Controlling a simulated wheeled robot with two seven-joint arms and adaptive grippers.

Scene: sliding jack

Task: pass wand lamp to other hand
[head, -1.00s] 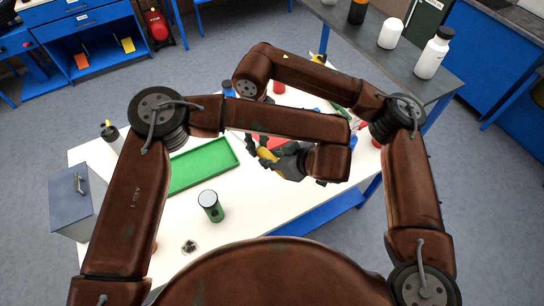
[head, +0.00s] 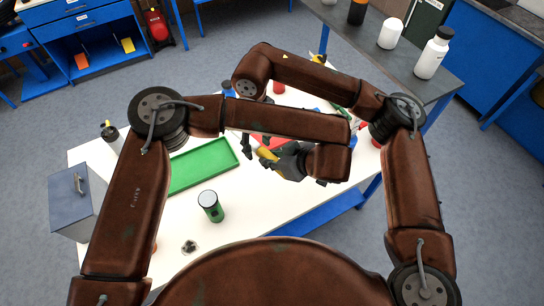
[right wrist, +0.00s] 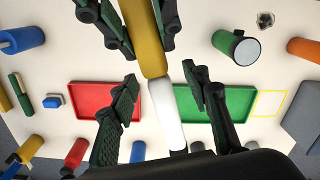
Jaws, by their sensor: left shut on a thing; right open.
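The wand lamp has a yellow handle (right wrist: 143,35) and a white end (right wrist: 167,112). My left gripper (right wrist: 138,22) is shut on the yellow handle at the top of the right wrist view. In the head view the left gripper (head: 280,158) is dark and partly covered by its own arm, with the yellow of the lamp (head: 266,153) showing. My right gripper (right wrist: 165,100) is open, its fingers apart on either side of the lamp's white end, with gaps to both. In the head view it is mostly hidden behind the left forearm.
A green tray (right wrist: 252,88) and a red tray (right wrist: 72,84) lie on the white table (head: 175,225). A green canister (head: 211,207) stands near the front. A grey box (head: 72,205) is at the left edge. Several coloured cylinders stand around.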

